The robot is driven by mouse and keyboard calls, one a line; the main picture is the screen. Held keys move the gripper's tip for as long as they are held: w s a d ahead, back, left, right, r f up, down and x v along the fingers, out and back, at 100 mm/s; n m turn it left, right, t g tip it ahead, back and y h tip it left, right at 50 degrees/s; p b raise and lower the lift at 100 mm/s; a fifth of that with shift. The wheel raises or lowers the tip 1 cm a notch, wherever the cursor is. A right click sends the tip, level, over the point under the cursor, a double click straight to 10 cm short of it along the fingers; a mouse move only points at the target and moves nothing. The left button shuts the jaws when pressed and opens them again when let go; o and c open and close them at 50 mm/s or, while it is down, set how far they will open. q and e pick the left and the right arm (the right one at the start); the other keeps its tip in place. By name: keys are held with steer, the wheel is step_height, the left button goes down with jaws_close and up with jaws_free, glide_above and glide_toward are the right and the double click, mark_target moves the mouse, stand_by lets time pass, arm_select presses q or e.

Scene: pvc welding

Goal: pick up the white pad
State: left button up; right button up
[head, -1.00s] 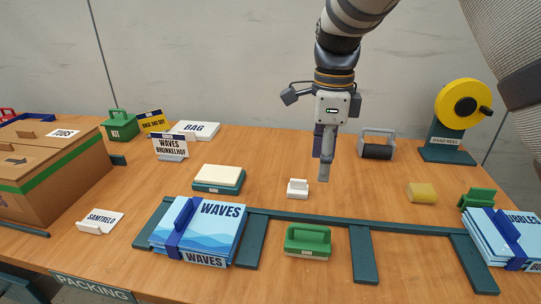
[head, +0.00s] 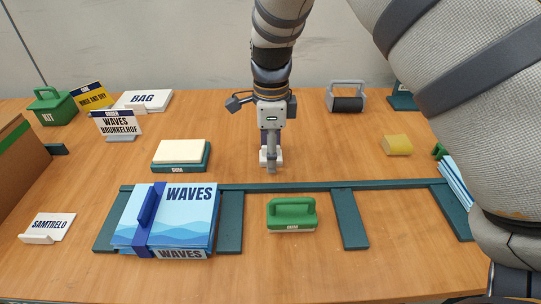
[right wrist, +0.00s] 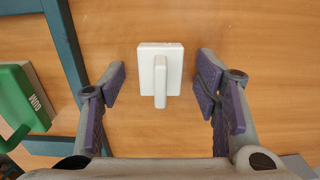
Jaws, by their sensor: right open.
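The white pad (head: 264,156) is a small white block with a raised handle, standing on the wooden table behind the teal frame. My right gripper (head: 271,166) is in front of it in the head view and partly hides it. In the right wrist view the pad (right wrist: 173,57) shows between the two open purple-padded fingers, with clear space on both sides. Its handle points toward the gripper's palm. The fingers do not touch it. My left gripper is not in view.
A cream block on a teal base (head: 180,157) stands left of the pad. A green handled block (head: 291,214) sits nearer, inside the teal frame (head: 285,187). A WAVES stack (head: 185,215) lies at left, a yellow sponge (head: 397,145) at right. The table around the pad is clear.

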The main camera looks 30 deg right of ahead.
steer(key=c, duration=1)
